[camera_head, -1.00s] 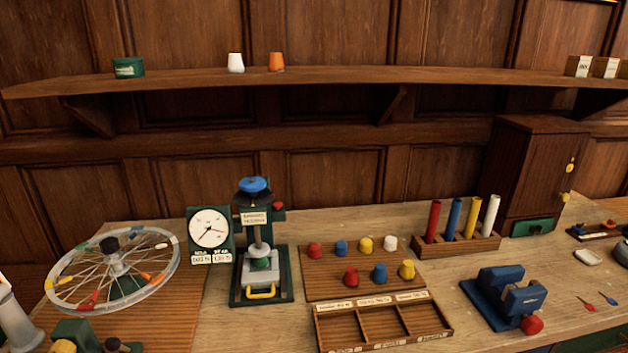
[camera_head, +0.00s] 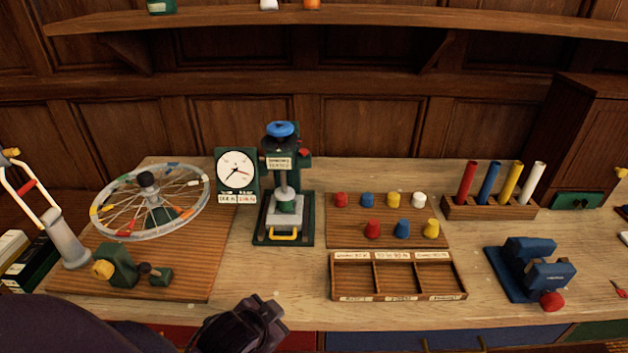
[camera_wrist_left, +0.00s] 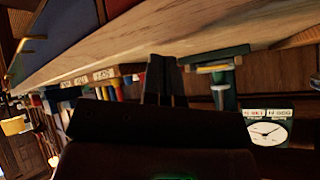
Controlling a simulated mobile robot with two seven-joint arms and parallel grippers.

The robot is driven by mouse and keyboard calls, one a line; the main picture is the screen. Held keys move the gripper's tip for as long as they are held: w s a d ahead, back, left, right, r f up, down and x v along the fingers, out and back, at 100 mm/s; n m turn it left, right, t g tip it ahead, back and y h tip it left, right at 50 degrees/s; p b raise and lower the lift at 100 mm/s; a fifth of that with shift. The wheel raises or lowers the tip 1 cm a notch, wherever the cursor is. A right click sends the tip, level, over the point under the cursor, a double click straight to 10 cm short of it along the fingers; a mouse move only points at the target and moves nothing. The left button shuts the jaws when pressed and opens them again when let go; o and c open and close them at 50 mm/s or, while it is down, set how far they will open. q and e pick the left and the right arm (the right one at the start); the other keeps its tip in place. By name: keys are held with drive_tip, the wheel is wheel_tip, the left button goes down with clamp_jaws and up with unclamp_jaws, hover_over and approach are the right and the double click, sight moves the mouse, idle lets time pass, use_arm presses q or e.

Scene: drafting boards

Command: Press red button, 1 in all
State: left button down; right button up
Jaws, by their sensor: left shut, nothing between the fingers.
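A small red button-like part (camera_head: 304,152) sits on the upper right side of the green and black press (camera_head: 283,190). The press has a blue top knob (camera_head: 281,129) and a yellow front handle. My left gripper (camera_head: 270,310) is at the bottom of the head view, in front of the table edge, below and well apart from the press. It is shut and empty. In the left wrist view its dark fingers (camera_wrist_left: 163,78) are together, with the press (camera_wrist_left: 222,75) beyond them. The red part cannot be made out there. My right gripper is not seen.
A dial gauge (camera_head: 237,170) stands left of the press, and a spoked wheel (camera_head: 150,200) lies farther left. A board of coloured knobs (camera_head: 350,228) and a divided tray (camera_head: 400,295) are to the right. Bare tabletop (camera_head: 270,270) lies in front of the press.

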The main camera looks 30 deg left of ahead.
use_arm(q)
drive_tip(key=w+d+r+m+t+h, duration=0.25)
drive_tip(key=w+r+m+t, duration=0.25)
drive_tip(key=w+r+m, duration=0.25)
drive_tip(key=w+d+r+m+t+h, duration=0.2)
drive_tip(key=w+d+r+m+t, duration=0.25)
drive_tip(key=w+r+m, duration=0.3)
drive_tip(key=w+d+r+m+g+h, duration=0.1)
drive_tip(key=d+r+m+g+h, duration=0.5)
drive_tip(key=m, duration=1.1)
drive_tip(key=w+d+r+m+g+h, duration=0.1)
drive_tip(key=d+r+m+g+h, duration=0.6)
drive_tip(key=m, duration=0.9)
drive_tip(key=w+a+m+g+y, duration=0.45)
drive_tip(key=a+m+y, duration=0.55)
drive_tip(key=a+m, duration=0.25)
drive_tip(key=w+a+r+m+t+y, duration=0.1)
drive_tip(key=a+r+y, duration=0.3)
drive_tip(key=a, duration=0.4)
drive_tip(key=w+a+r+m+t+y, duration=0.1)
drive_tip(key=a+r+y, duration=0.3)
drive_tip(key=a, duration=0.4)
drive_tip(key=shift+w+r+p, duration=0.4)
drive_tip(key=shift+w+r, duration=0.15)
drive_tip(key=shift+r, duration=0.25)
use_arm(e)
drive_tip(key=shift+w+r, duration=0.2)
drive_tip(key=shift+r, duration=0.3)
